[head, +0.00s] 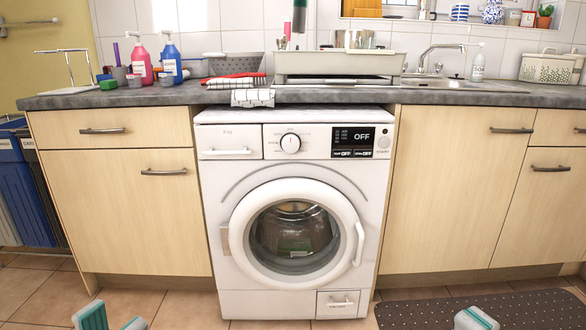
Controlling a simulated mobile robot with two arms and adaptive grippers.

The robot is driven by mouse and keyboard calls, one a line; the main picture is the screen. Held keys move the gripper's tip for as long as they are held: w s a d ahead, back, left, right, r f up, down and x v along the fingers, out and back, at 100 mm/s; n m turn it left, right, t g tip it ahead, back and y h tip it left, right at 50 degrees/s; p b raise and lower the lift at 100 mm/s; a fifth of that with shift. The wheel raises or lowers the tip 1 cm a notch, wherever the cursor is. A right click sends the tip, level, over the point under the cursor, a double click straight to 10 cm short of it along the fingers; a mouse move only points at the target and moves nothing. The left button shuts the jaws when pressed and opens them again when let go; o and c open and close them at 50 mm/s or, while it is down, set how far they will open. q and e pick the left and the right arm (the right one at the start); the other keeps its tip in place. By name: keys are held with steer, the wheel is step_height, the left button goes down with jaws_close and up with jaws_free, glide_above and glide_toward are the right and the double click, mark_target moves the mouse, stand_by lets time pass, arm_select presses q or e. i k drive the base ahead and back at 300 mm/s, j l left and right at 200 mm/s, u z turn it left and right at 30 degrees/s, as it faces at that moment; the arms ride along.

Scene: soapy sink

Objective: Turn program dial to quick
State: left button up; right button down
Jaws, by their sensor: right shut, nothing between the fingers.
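The program dial (290,143) is a round white knob in the middle of the control panel of a white front-loading washing machine (210,230). Its marker line and the small labels around it are too small to read. The dark display (361,142) to its right reads OFF. My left gripper (112,320) shows only its teal fingertips at the bottom left edge; they are apart with nothing visible between them. My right gripper (476,318) shows its teal fingertips together at the bottom edge, right of the machine. Both grippers are well below the dial and apart from it.
The machine stands under a grey worktop (440,95) between wooden cabinets. A checked cloth (252,98) hangs over the worktop edge just above the panel. The round door (235,235) is closed. A dark mat (420,312) lies on the floor at right. The space before the panel is clear.

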mark_target(291, 143)
steer(key=i+j+z, duration=0.15)
steer(key=j, duration=0.3)
steer(key=i+j+z, duration=0.2)
steer(key=j, duration=0.25)
steer(key=i+j+z, duration=0.15)
steer(key=j, duration=0.35)
steer(key=i+j+z, duration=0.15)
steer(key=j, duration=0.35)
steer(key=i+j+z, duration=0.15)
steer(key=j, duration=0.35)
steer(key=j+z, duration=0.2)
steer(key=j, duration=0.3)
steer(key=i+j, duration=0.05)
